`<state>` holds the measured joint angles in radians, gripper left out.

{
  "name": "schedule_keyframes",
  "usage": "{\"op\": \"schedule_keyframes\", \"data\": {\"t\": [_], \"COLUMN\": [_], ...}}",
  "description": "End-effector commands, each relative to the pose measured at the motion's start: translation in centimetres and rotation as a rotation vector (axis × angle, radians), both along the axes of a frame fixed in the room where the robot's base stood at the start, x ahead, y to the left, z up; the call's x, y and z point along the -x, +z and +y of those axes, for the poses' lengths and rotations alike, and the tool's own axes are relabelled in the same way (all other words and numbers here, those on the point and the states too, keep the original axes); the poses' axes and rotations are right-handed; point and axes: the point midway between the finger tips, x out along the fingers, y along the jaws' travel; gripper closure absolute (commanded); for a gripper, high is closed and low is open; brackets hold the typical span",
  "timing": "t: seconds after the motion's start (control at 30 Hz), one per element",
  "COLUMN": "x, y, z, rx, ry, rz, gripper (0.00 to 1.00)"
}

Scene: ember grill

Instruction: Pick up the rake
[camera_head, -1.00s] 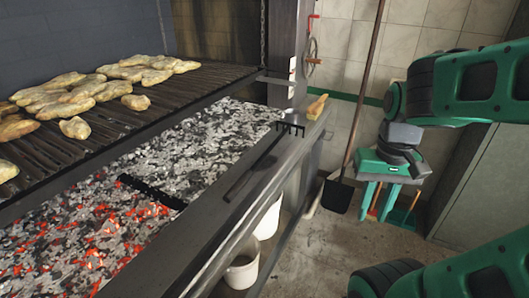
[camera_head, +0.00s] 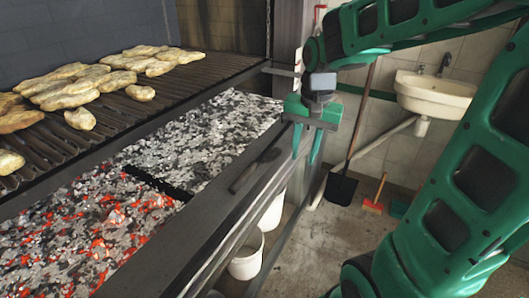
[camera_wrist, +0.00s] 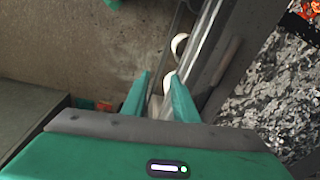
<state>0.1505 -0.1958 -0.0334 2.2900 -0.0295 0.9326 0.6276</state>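The rake (camera_head: 246,177) lies on the grey front ledge of the grill. My gripper (camera_head: 307,157) points down at the ledge's outer edge, to the right of the visible handle. Its two green fingers are apart and empty, as the wrist view also shows (camera_wrist: 160,97).
Glowing coals (camera_head: 90,225) fill the grill bed left of the ledge (camera_head: 215,215). Bread pieces lie on the grate above. White buckets (camera_head: 247,258) stand below the ledge. A long-handled shovel (camera_head: 341,188) leans at the wall, near a sink (camera_head: 436,95).

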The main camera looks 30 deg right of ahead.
Motion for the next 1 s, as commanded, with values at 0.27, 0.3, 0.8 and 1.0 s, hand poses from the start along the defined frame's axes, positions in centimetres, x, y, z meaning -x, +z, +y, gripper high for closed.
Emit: {"op": "schedule_keyframes", "data": {"t": [0.27,0.3,0.8,1.0], "x": [-9.3,-9.9,-11.6,-11.8], "y": [-0.5,-0.5,-5.8,-7.0], "z": [8.0,8.7,10.7,10.7], "rx": [-0.103,-0.114,-0.133,-0.133], "ry": [-0.113,-0.123,-0.140,-0.140], "rz": [-0.040,-0.041,-0.043,-0.043], "gripper": [0.74,0.74,0.74,0.74]}}
